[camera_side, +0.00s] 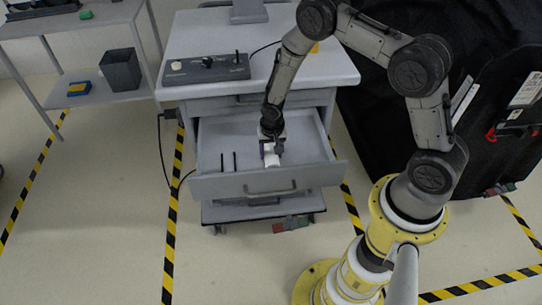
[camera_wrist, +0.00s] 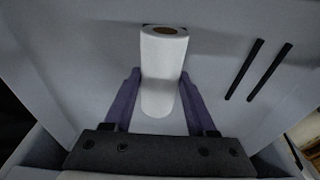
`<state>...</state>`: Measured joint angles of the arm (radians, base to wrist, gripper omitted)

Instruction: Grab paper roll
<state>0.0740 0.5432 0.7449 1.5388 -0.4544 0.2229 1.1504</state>
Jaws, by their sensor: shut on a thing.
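The white paper roll (camera_wrist: 163,70) stands between the two purple fingers of my gripper (camera_wrist: 160,100) in the wrist view, with its round brown-cored end at the top. My gripper is shut on it. In the side view my gripper (camera_side: 270,150) reaches down into the open drawer (camera_side: 215,183) of the grey cart. The roll (camera_side: 272,160) shows there as a small white shape at the fingers, partly hidden by them. I cannot tell whether the roll touches the drawer floor.
Two thin black rods (camera_wrist: 243,70) are in the drawer beside the roll. The drawer's walls surround my gripper. A control box (camera_side: 207,68) sits on the cart top (camera_side: 300,70). A side table (camera_side: 70,22) with a dark bin (camera_side: 121,70) stands at the left; a black covered cart (camera_side: 375,130) is at the right.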

